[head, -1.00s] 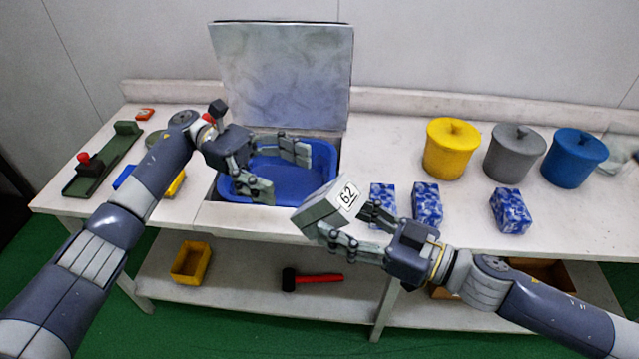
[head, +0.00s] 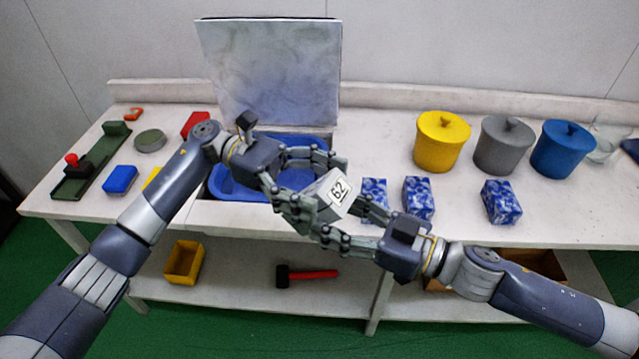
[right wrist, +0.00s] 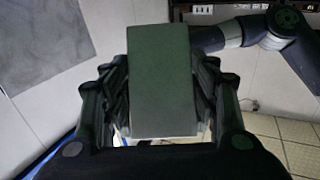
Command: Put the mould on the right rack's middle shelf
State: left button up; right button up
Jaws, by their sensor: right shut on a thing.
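The mould (head: 318,195) is a grey-green block with a white label reading 62. It is tilted above the front edge of the bench. My right gripper (head: 347,220) is shut on it from the right. In the right wrist view the mould (right wrist: 160,80) fills the space between the right fingers. My left gripper (head: 312,185) is open, its fingers spread at the mould's left side, one above and one below; I cannot tell whether they touch it. No rack shows clearly; a dark frame (right wrist: 235,8) at the right wrist view's top edge is cut off.
A blue basin (head: 235,185) with its grey lid (head: 270,70) raised lies behind the grippers. Blue patterned blocks (head: 500,203) and yellow, grey and blue lidded pots (head: 441,145) stand right. A lower shelf holds a yellow bin (head: 184,262) and a mallet (head: 310,274).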

pick_arm(q)
jog(key=c, duration=1.3)
pick_arm(e)
jog(key=shift+r, duration=0.15)
pick_arm(q)
jog(key=shift+r, duration=0.1)
grip_shut()
pick_arm(e)
jog(key=o, duration=1.8)
